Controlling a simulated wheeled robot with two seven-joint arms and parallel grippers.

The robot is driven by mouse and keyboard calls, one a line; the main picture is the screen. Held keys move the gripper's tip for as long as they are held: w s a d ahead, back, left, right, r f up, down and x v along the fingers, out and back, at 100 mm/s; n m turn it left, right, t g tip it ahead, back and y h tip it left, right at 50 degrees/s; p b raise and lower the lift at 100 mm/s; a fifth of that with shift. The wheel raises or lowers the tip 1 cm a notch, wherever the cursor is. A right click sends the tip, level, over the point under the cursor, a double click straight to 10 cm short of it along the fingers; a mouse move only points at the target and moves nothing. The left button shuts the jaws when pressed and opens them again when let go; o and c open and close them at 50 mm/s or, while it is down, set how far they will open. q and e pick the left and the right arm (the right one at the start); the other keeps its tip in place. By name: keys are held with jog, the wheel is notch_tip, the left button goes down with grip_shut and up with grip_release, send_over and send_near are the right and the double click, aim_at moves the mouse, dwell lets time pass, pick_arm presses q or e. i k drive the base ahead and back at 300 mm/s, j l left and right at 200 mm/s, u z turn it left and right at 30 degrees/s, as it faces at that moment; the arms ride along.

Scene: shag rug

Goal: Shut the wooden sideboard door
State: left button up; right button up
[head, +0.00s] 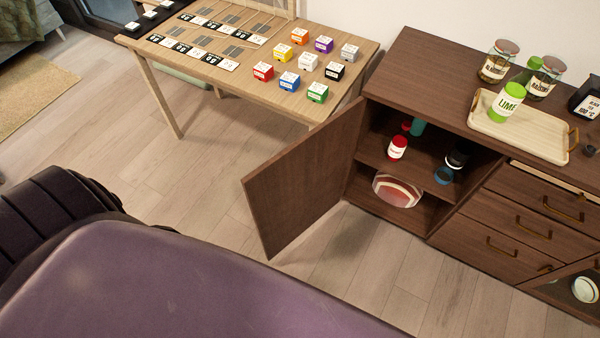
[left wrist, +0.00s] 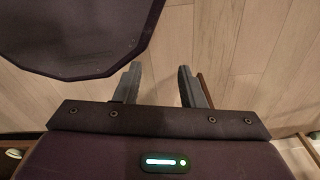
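The wooden sideboard (head: 460,215) stands at the right of the head view. Its dark brown door (head: 305,180) is hinged at the sideboard's left end and stands wide open, swung out over the floor to the left. The compartment behind it is exposed. My left gripper (left wrist: 160,84) shows only in the left wrist view. Its two grey fingers are apart with nothing between them, above the wood floor. The door cannot be made out for certain in that view. My right gripper is not in view.
Inside the compartment are a red jar (head: 397,148), a dark jar (head: 457,157) and a striped bowl (head: 397,190). A tray (head: 535,137) with a lime jar (head: 506,102) is on top. A light wooden table (head: 235,95) with coloured boxes stands behind the door. Floor (head: 390,265) before the compartment is clear.

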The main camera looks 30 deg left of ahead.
aim_at(288, 193)
jog(key=j+z, duration=0.2)
jog(key=j, duration=0.2)
jog(key=k+j+z, duration=0.2)
jog(key=j, duration=0.2)
jog(key=j+z, duration=0.15)
jog(key=j, duration=0.25)
jog(key=k+j+z, duration=0.2)
jog(key=j, duration=0.2)
jog(key=k+j+z, duration=0.2)
jog(key=j, duration=0.15)
jog(key=j+z, duration=0.3)
jog(key=j, duration=0.7)
jog(key=j+z, duration=0.3)
jog(key=j, duration=0.7)
